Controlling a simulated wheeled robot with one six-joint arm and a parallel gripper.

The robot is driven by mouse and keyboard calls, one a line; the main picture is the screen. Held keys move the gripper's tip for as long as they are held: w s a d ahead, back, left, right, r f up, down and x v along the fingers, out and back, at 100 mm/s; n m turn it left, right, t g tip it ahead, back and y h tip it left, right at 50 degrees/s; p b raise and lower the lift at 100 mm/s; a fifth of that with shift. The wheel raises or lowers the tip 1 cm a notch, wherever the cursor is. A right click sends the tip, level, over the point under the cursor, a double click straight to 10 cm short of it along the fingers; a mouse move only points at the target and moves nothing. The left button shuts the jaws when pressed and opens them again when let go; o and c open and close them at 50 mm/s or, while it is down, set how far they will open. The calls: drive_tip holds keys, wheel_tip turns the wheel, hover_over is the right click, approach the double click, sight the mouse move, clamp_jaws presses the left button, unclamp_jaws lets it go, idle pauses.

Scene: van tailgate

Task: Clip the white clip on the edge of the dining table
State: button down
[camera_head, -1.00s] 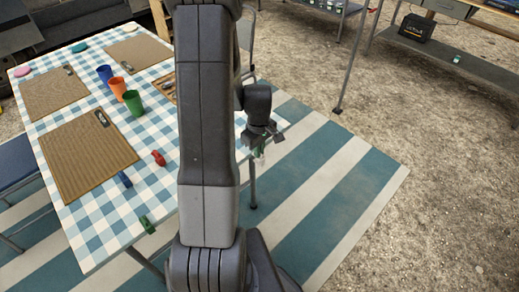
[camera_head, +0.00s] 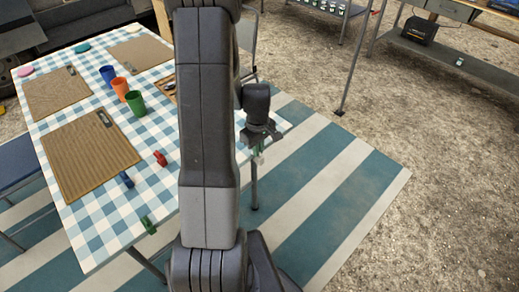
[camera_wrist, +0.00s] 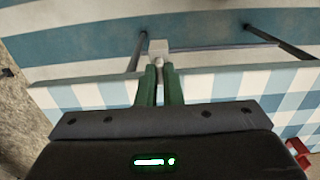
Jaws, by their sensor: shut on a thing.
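My gripper (camera_head: 258,148) is at the right side of the dining table (camera_head: 95,234), beside its edge. In the wrist view, its green fingers (camera_wrist: 161,82) are shut on the white clip (camera_wrist: 158,47). The clip shows just past the table edge (camera_wrist: 90,94), against the striped mat below. I cannot tell whether it touches the edge. In the head view the clip (camera_head: 260,160) is small, under my gripper. A red clip (camera_head: 160,158) and a blue clip (camera_head: 126,179) lie on the tabletop. A green clip (camera_head: 148,225) sits at the table's near right edge.
Woven placemats (camera_head: 88,152) and blue, orange (camera_head: 120,89) and green cups stand on the checked cloth. A striped mat (camera_head: 335,165) covers the ground around the table. A red object (camera_wrist: 299,152) shows at the wrist view's right. Open ground lies to the right.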

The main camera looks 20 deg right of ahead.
sight(251, 151)
drive_tip(key=shift+w+a, duration=0.15)
drive_tip(key=shift+w, duration=0.2)
idle(0.3)
drive_tip(key=shift+w+a, duration=0.25)
drive_tip(key=shift+w, duration=0.3)
drive_tip(key=shift+w+a, duration=0.1)
drive_tip(key=shift+w, duration=0.15)
drive_tip(key=shift+w+a, duration=0.15)
drive_tip(key=shift+w, duration=0.15)
idle(0.6)
drive_tip(key=c, duration=1.5)
unclamp_jaws()
